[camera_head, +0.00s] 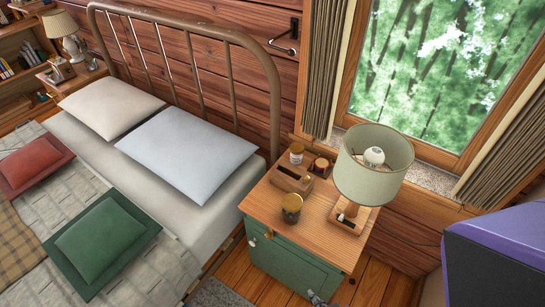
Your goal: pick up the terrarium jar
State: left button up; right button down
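The nightstand (328,237) has a pale wood top and a green front. A small round jar (291,208) with a yellowish lid and dark contents stands near its front left edge; it may be the terrarium jar, but it is too small to be sure. A second jar (296,153) with a pale label stands at the back left corner, and a small dark reddish jar (321,166) stands beside it. A small grey part at the bottom edge, below the nightstand front, may be the tip of my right gripper; its fingers cannot be made out. My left gripper is not in view.
A wooden box (291,180) sits between the jars. A lamp with a pale green shade (374,180) stands at the nightstand's right. The bed (206,225) is close on the left, and a large purple object (497,245) fills the lower right.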

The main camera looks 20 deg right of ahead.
aim_at(291, 206)
jog(key=l+z, duration=0.15)
jog(key=z, duration=0.2)
jog(key=i+l+z, duration=0.15)
jog(key=z, duration=0.2)
jog(key=l+z, duration=0.1)
jog(key=z, duration=0.25)
jog(key=i, duration=0.05)
